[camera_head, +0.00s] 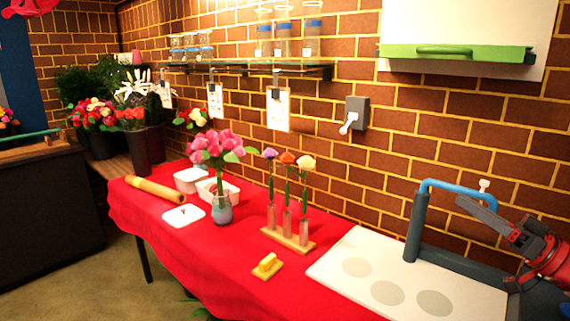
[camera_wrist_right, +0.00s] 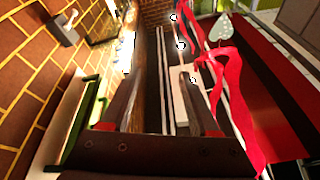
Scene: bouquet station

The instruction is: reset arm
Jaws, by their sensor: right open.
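My right gripper (camera_head: 478,208) is at the right edge in the head view, its arm coming in from the right. It is raised above the right end of the table, near the wall. Its two fingers (camera_wrist_right: 165,85) show apart in the wrist view, and nothing is held between them. My left gripper is not in view.
A dark stand with a blue bar (camera_head: 455,186) is close to the gripper, by a white board (camera_head: 350,265). Three flowers in a wooden holder (camera_head: 290,240), a vase of pink flowers (camera_head: 222,211) and a yellow block (camera_head: 267,266) stand on the red tablecloth (camera_head: 180,250).

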